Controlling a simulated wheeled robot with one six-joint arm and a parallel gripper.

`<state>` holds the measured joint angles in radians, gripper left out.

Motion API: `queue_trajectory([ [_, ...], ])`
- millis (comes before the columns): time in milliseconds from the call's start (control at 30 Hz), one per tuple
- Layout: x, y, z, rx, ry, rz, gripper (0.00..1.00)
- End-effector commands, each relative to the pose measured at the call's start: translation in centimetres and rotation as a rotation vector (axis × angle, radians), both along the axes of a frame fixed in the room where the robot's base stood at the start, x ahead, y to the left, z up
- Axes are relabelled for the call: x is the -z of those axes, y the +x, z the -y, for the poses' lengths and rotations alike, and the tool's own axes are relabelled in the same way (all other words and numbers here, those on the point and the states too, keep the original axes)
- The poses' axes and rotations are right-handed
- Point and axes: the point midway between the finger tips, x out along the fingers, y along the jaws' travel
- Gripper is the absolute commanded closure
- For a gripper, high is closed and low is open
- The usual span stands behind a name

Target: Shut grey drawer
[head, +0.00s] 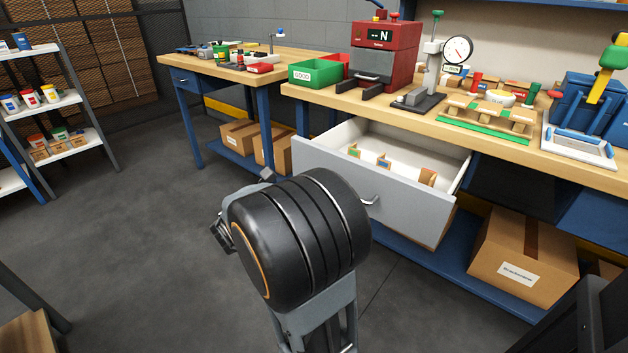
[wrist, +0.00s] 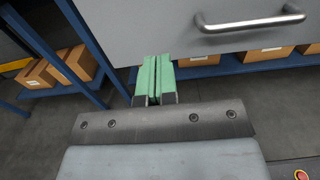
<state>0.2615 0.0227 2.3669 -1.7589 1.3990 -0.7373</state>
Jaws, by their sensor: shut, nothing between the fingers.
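The grey drawer (head: 372,192) stands pulled out from under the workbench in the head view, with several small parts inside it. A metal bar handle (wrist: 248,20) is on its front panel, which fills the top of the wrist view. My gripper (wrist: 154,62) shows its two green fingers pressed together, with nothing between them. The fingertips overlap the lower edge of the drawer front (wrist: 150,25) in the wrist view, left of the handle. I cannot tell whether they touch it. In the head view my black arm joint hides most of the gripper.
The workbench top (head: 400,108) carries a red machine (head: 384,55), a dial gauge (head: 457,50), green and red bins and a green fixture. A cardboard box (head: 524,262) sits on the blue lower shelf, right of the drawer. Grey floor lies open at left. White shelving stands far left.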

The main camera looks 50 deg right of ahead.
Motion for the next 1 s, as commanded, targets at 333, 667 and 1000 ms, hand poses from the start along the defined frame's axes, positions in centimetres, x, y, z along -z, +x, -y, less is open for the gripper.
queue_trajectory([
  [333,0.3,-0.1,5.9,0.004,0.000,0.002,1.00],
  [667,0.0,-0.1,8.1,0.001,0.000,0.001,1.00],
  [1000,0.0,-0.1,8.2,0.000,0.001,0.001,1.00],
])
